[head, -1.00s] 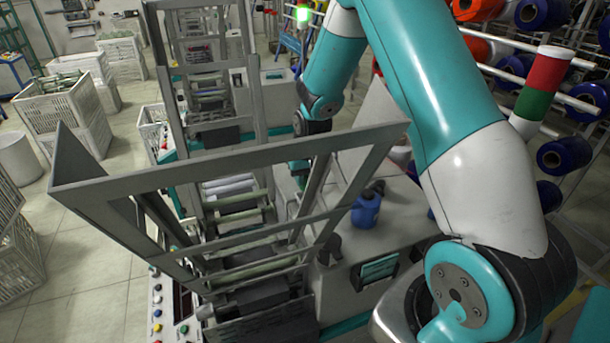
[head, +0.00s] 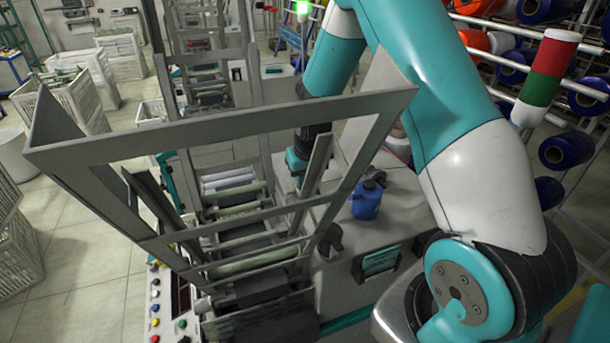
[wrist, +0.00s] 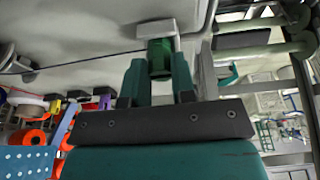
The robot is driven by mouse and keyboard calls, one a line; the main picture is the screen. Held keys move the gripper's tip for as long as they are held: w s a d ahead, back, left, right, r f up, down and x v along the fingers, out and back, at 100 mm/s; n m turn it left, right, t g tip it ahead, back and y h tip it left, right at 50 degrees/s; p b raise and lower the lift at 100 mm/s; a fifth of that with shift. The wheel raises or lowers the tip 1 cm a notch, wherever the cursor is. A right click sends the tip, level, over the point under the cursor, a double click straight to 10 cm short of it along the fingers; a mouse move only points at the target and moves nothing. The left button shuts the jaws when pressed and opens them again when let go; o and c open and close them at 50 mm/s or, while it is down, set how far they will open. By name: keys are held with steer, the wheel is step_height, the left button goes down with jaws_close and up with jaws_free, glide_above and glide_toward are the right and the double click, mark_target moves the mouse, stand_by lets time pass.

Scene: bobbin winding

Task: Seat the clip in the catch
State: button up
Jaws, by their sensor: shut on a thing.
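In the wrist view my gripper (wrist: 158,78) is shut, its two green fingers on either side of a small green piece that looks like the clip (wrist: 158,56). A pale grey block (wrist: 155,29) sits at the far end of this piece. I cannot tell whether the block is part of the clip or a separate thing. In the head view the teal end of my arm (head: 297,163) is behind the grey frame of the winding machine, above its flat top. The fingertips and clip are hidden there. I cannot make out the catch in either view.
The upright grey frame (head: 240,130) stands close in front of my arm. A blue can (head: 367,200) is on the machine top (head: 335,270), right of my wrist. Control buttons (head: 155,308) line the front left. Racks of bobbins (head: 565,150) stand at the right.

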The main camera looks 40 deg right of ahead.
steer(key=shift+f, duration=0.25)
steer(key=shift+r, duration=0.1)
steer(key=o, duration=0.9)
steer(key=shift+r, duration=0.1)
steer(key=b+v, duration=0.3)
steer(key=v, duration=1.4)
steer(key=shift+s+r, duration=0.1)
steer(key=shift+s, duration=0.05)
